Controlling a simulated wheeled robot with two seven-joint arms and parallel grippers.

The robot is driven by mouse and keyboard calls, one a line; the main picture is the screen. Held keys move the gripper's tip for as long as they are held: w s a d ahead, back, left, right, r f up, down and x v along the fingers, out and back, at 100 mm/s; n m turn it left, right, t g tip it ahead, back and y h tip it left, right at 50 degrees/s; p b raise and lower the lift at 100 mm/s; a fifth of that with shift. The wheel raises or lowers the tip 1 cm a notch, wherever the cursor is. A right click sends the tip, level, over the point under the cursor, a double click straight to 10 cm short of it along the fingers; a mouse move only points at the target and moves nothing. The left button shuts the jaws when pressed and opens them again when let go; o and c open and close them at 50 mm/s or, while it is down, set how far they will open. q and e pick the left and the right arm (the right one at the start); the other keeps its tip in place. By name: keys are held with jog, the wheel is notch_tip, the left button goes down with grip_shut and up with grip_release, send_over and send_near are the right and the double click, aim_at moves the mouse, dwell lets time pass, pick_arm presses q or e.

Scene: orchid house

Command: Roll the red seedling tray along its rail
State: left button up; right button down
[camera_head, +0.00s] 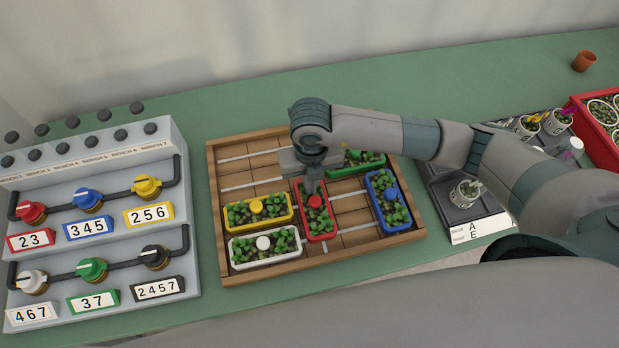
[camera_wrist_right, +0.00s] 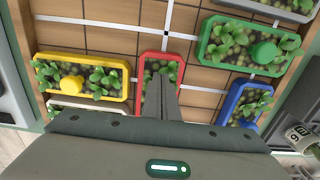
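The red seedling tray (camera_head: 318,226) is a narrow red-rimmed tray with seedlings and a red round knob (camera_head: 314,201). It sits in the wooden frame, between the yellow and blue trays, its long side running front to back. My right gripper (camera_head: 311,190) reaches down over the red tray, its fingertips at or just above the knob. In the wrist view the red tray (camera_wrist_right: 143,66) lies behind the fingers, which hide its knob. The fingers (camera_wrist_right: 163,80) look closed together with no clear gap; I cannot tell whether they touch the knob. My left gripper is out of view.
Yellow (camera_head: 276,222), white (camera_head: 262,260), blue (camera_head: 404,222) and green (camera_head: 366,169) trays share the wooden frame (camera_head: 216,190). The far-left part of the frame is bare. A valve panel (camera_head: 100,175) stands at left; a pot scale (camera_head: 470,225) and red crate (camera_head: 590,130) at right.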

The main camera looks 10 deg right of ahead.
jog(key=shift+s+f, duration=0.2)
jog(key=shift+s, duration=0.35)
jog(key=shift+s+f, duration=0.2)
jog(key=shift+s, duration=0.35)
jog(key=shift+w, duration=0.65)
jog(key=shift+r, duration=0.1)
jog(key=shift+w+r+p, duration=0.15)
jog(key=shift+r+p, duration=0.3)
jog(key=shift+r, duration=0.2)
jog(key=shift+w+r+p, duration=0.15)
jog(key=shift+r+p, duration=0.25)
jog(key=shift+r, duration=0.25)
notch_tip(320, 180, up, 7)
jog(key=p, duration=0.4)
jog(key=shift+f, duration=0.15)
jog(key=shift+s, duration=0.1)
